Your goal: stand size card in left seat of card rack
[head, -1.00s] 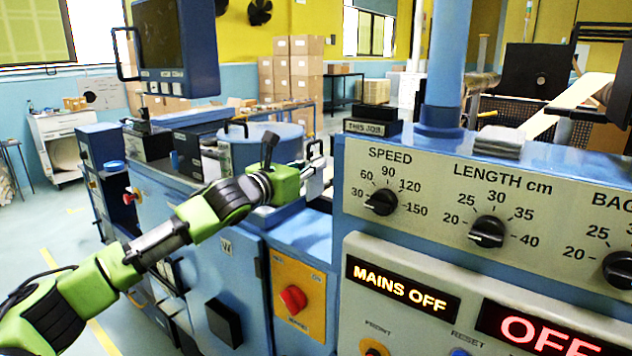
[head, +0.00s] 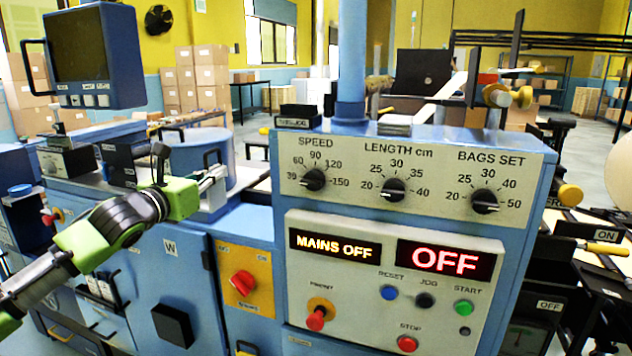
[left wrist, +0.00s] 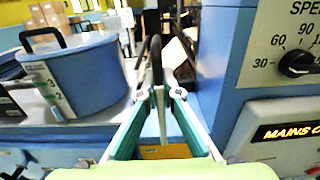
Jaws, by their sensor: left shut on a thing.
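My left gripper (head: 216,176) is beside the left end of the blue control panel, below its top. It also shows in the left wrist view (left wrist: 163,93), where its fingers are closed on a thin, pale, edge-on piece (left wrist: 161,115), which I take to be the size card. Its printed face cannot be read. A small black block labelled THIS JOB (head: 293,122), perhaps part of the card rack, sits on the panel's top left, above and right of the gripper. Its seats cannot be made out. My right gripper is not in view.
The control panel (head: 420,146) has three dials and a lit MAINS OFF sign. A blue lidded pot (head: 196,152) stands left of the gripper and shows in the left wrist view (left wrist: 80,75). A grey stack (head: 395,125) and a blue column (head: 351,60) are on the panel's top.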

